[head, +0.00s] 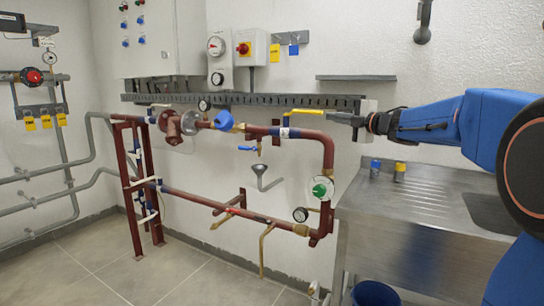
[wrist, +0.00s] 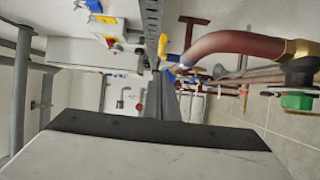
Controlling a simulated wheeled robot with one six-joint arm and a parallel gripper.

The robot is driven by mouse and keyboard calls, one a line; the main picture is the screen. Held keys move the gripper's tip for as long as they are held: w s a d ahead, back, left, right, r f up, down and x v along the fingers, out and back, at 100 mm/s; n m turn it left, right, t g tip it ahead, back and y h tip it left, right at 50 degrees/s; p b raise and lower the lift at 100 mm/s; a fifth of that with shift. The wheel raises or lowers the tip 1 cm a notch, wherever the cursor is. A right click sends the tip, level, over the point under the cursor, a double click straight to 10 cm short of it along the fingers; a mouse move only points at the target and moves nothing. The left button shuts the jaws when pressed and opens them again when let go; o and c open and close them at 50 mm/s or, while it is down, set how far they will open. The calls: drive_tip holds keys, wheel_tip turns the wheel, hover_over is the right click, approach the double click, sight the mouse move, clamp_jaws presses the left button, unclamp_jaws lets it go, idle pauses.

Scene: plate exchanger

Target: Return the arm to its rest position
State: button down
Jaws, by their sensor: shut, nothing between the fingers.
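My blue arm (head: 445,125) reaches in from the right of the head view, stretched out level above the steel sink unit. My gripper (head: 335,117) is shut and empty, its tips pointing left, close to the yellow lever (head: 307,111) on the upper red-brown pipe. I cannot tell whether they touch. In the wrist view the shut fingers of my gripper (wrist: 163,78) point toward the pipework, and the yellow lever (wrist: 163,45) shows just beyond them.
Red-brown pipework (head: 327,150) with a green-handled valve (head: 320,190) stands left of the sink unit (head: 400,205). A blue and a yellow padlock-like piece (head: 399,172) stand on the sink unit's back edge. A blue bucket (head: 375,293) is below. Floor at left is clear.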

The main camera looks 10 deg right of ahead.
drive_tip(key=s+d+f+m+g+h, duration=0.1)
drive_tip(key=s+d+f+m+h, duration=0.2)
drive_tip(key=s+f+m+h, duration=0.5)
drive_tip(key=s+d+f+m+g+h, duration=0.1)
drive_tip(key=s+d+f+m+h, duration=0.25)
drive_tip(key=s+m, duration=0.65)
drive_tip(key=s+a+f+m+g+y, duration=0.1)
drive_tip(key=s+a+f+g, duration=0.2)
drive_tip(key=s+f, duration=0.5)
drive_tip(key=s+a+f+m+g+y, duration=0.1)
drive_tip(key=s+a+f+m+g, duration=0.1)
drive_tip(key=s+f, duration=0.7)
drive_tip(key=s+a+f+m+g+y, duration=0.1)
drive_tip(key=s+a+f+g, duration=0.3)
drive_tip(key=s+f, duration=0.4)
drive_tip(key=s+a+m, duration=0.1)
drive_tip(key=s, duration=0.5)
drive_tip(key=shift+s+f, duration=0.2)
